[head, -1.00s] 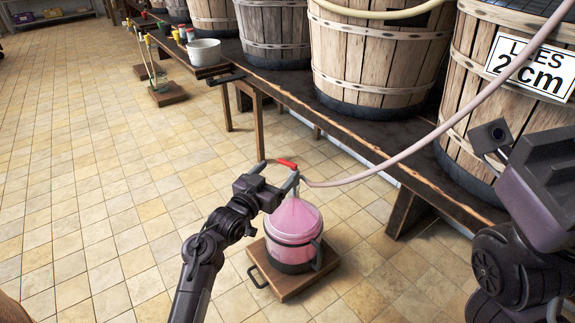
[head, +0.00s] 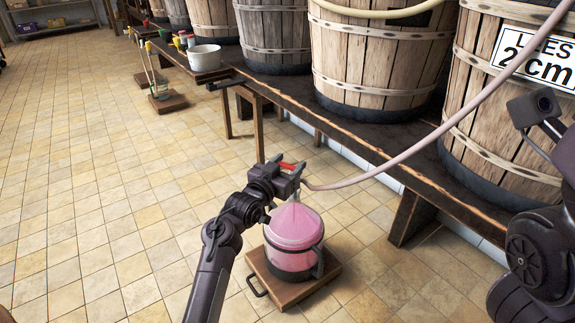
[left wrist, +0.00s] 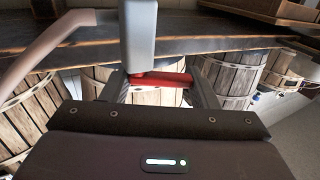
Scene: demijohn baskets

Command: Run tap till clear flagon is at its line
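The clear flagon (head: 294,227) holds pink liquid and stands in a dark carrier with a handle, upright on a wooden board. Its fill line cannot be made out. The tap is at the hose's end above the flagon's neck; its red lever (head: 287,166) shows. My left gripper (head: 286,165) is at the tap, fingers spread on either side of the lever. In the left wrist view the red lever (left wrist: 162,80) lies crosswise between the fingers, below the grey tap body (left wrist: 139,35); firm contact cannot be told. My right arm is at the right edge, its fingers out of sight.
A pale pink hose (head: 420,143) runs from the tap to the upper right. Large wooden vats (head: 375,60) stand on a long low bench (head: 340,125) behind. A white bucket (head: 204,58) sits on the bench.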

